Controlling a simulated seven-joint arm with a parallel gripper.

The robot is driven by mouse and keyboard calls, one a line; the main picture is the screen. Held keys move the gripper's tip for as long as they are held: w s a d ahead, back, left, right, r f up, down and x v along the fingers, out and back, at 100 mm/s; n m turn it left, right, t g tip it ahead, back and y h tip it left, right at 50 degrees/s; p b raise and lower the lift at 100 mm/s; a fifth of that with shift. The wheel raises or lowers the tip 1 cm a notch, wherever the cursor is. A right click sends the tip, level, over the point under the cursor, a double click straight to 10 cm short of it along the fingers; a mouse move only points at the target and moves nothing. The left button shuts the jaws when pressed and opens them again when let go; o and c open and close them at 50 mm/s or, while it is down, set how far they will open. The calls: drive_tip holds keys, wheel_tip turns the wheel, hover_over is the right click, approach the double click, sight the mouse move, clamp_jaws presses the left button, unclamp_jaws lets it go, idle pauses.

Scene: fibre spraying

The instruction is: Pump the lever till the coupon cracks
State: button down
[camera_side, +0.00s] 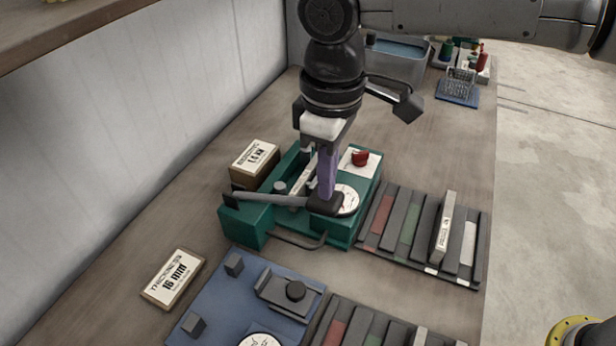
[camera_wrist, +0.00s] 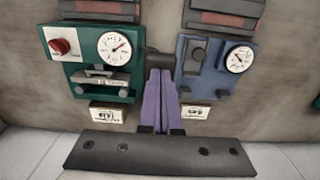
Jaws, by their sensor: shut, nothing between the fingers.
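The green press (camera_side: 348,228) stands mid-bench in the side view and at upper left in the wrist view (camera_wrist: 76,82). Its grey lever (camera_side: 275,198) runs rightward to a dark grip (camera_side: 325,206). My gripper (camera_side: 325,192) is shut, its purple fingers pointing down with the tips at the grip; I cannot tell whether they touch it. In the wrist view the fingertips (camera_wrist: 160,72) meet the dark grip (camera_wrist: 159,62). The press gauge (camera_wrist: 115,47) has its needle toward the upper right. A pale strip (camera_side: 303,178) in the press may be the coupon; no crack is discernible.
A red knob (camera_side: 360,158) sits on the press. A blue device (camera_side: 225,295) with a gauge (camera_wrist: 239,59) stands beside it. Racks of slabs (camera_side: 425,232) lie right. Label blocks (camera_side: 172,278) stand near the wall. Bare bench lies behind the press.

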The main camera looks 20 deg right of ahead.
sight(325, 211)
drive_tip(key=shift+f, duration=0.1)
idle(0.4)
drive_tip(key=shift+f, duration=3.2)
drive_tip(key=shift+r, duration=3.35)
drive_tip(key=shift+f, duration=0.15)
